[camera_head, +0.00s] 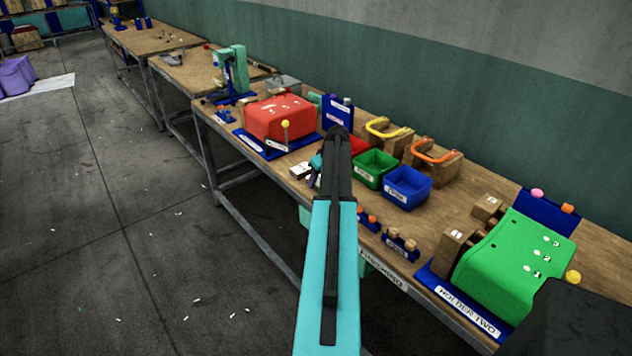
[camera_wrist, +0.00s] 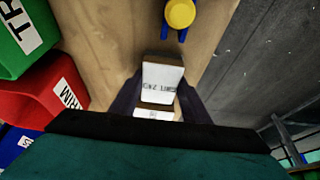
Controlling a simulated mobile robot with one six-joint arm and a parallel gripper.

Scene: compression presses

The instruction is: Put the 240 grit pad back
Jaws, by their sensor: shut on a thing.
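In the wrist view my gripper (camera_wrist: 160,88) is shut on a small block-like pad with a white labelled face (camera_wrist: 163,74) and a brown edge. The label reads upside down, seemingly a grit number, too blurred to be sure of. A second white label (camera_wrist: 155,114) shows just below it, between the fingers; I cannot tell what it belongs to. The bench top lies beyond the pad; I cannot tell whether the pad touches it. In the head view my arm hides most of the gripper. Small white items (camera_head: 300,170) show left of it near the bench's front edge.
A yellow knob on blue prongs (camera_wrist: 180,14) stands just beyond the pad. Red (camera_wrist: 40,95) and green (camera_wrist: 22,35) bins lie left in the wrist view.

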